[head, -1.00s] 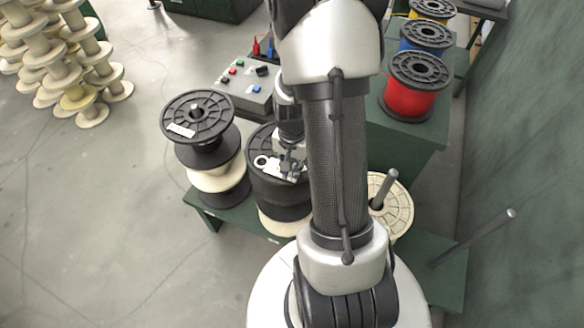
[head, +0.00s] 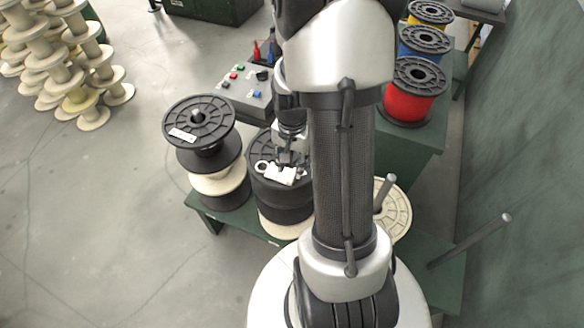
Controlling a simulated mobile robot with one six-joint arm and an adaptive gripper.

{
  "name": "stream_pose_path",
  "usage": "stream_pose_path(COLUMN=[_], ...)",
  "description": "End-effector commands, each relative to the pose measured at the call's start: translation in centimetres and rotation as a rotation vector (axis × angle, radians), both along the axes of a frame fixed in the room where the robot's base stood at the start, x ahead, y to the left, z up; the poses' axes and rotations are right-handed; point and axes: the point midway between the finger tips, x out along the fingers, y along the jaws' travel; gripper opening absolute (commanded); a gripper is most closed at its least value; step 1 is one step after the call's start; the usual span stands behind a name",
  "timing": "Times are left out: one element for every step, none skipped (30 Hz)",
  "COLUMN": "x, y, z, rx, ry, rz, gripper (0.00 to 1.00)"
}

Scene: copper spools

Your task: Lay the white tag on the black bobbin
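The black bobbin (head: 252,185) is the upper spool of a stack beside my arm, with its dark flange facing up. The white tag (head: 283,175) shows over the right part of that flange, flat-looking; I cannot tell whether it touches it. A small white ring shape (head: 262,166) shows at its left end. My gripper (head: 289,158) points down at the tag's far edge, over the flange. Its fingertips are small and dark, so whether they are apart or hold the tag is unclear. My arm hides the bobbin's right side.
Another black spool (head: 198,118) with a white label stands on a stack to the left. A control box (head: 243,88) is behind. Red (head: 410,103), blue and yellow spools stand on a green bench at right. Two metal posts rise from the near green table (head: 450,262).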

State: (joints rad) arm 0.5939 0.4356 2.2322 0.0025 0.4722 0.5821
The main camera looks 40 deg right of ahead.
Motion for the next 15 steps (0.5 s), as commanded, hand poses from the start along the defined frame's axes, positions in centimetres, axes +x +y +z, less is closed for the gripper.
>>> stream_pose_path(x=[0.1,0.1,0.1,0.1,0.0,0.0,0.0,0.0,0.0,0.0,0.0,0.0,0.0,0.1,0.3], y=[0.0,-0.1,0.0,0.0,0.0,0.0,0.0,0.0,0.0,0.0,0.0,0.0,0.2,0.4,0.8], z=[1.7,2.3,3.1,3.7,4.2,4.8,5.2,5.6,6.0,6.3,6.5,6.8,7.1,7.5,8.2], rx=[-0.003,-0.003,-0.002,-0.002,-0.001,-0.001,-0.001,-0.001,-0.001,-0.001,-0.001,-0.001,-0.002,-0.005,-0.01], ry=[-0.003,-0.003,-0.003,-0.003,-0.002,-0.002,-0.002,-0.001,-0.001,-0.001,-0.001,-0.001,-0.003,-0.006,-0.015], rz=[0.0,0.0,0.0,0.0,0.0,0.0,0.0,0.0,0.0,0.0,0.0,0.003,0.008,0.019,0.041], gripper=[0.33,0.33,0.33,0.33,0.33,0.33,0.33,0.33,0.33,0.33,0.33,0.33,0.33,0.33,0.33])
